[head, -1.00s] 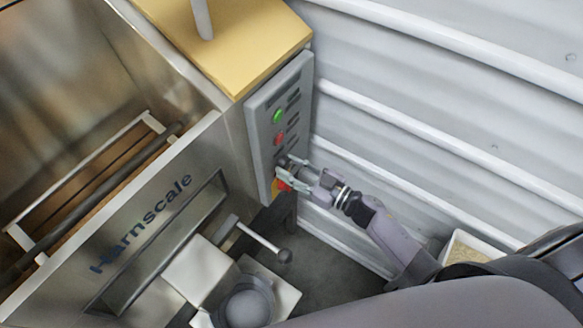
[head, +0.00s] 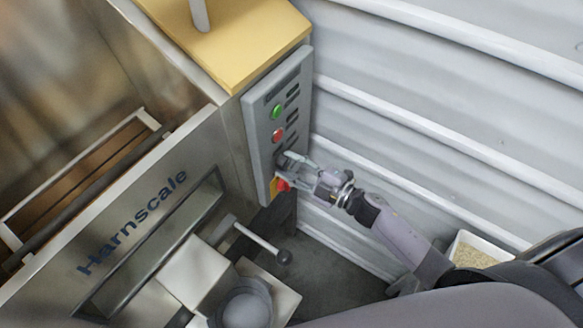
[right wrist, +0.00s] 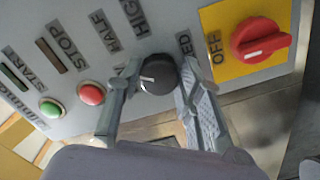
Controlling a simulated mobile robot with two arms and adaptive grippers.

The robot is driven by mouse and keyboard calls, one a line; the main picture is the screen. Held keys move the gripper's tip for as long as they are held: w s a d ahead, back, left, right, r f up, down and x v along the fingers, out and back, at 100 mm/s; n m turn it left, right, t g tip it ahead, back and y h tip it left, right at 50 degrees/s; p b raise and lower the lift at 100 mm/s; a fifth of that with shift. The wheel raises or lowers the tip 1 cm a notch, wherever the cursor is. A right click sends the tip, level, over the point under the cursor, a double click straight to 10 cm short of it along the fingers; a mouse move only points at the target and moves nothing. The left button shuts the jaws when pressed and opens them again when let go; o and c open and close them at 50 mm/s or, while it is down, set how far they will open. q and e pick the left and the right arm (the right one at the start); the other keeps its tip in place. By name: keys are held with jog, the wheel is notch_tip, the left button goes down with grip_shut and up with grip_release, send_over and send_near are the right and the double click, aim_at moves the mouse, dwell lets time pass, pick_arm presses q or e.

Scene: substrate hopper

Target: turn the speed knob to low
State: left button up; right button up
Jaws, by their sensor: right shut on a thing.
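The speed knob (right wrist: 157,75) is a round black knob on the grey control panel (head: 262,113). In the right wrist view a short white pointer line on its face points left, towards the left finger. My right gripper (right wrist: 152,88) has one finger on each side of the knob and is shut on it. In the head view the right gripper (head: 287,170) is at the lower part of the panel and hides most of the knob. The labels HIGH and HALF show above the knob; a LOW label cannot be made out. My left gripper is not in view.
A red rotary switch (right wrist: 262,40) on a yellow plate marked OFF is close to the right finger. A green button (right wrist: 51,108) and a red button (right wrist: 91,93) are to the left. A ball-ended lever (head: 283,257) is below the panel. The ribbed white wall (head: 430,120) is at the right.

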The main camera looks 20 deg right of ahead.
jog(key=n+b, duration=0.1)
jog(key=n, duration=0.3)
jog(key=shift+f+b, duration=0.1)
jog(key=shift+b, duration=0.25)
jog(key=shift+n+b, duration=0.55)
jog(key=shift+n, duration=0.95)
jog(key=o, duration=1.2)
jog(key=shift+r, duration=0.2)
jog(key=shift+c, duration=0.2)
jog(key=shift+d, duration=0.1)
jog(key=v, duration=1.2)
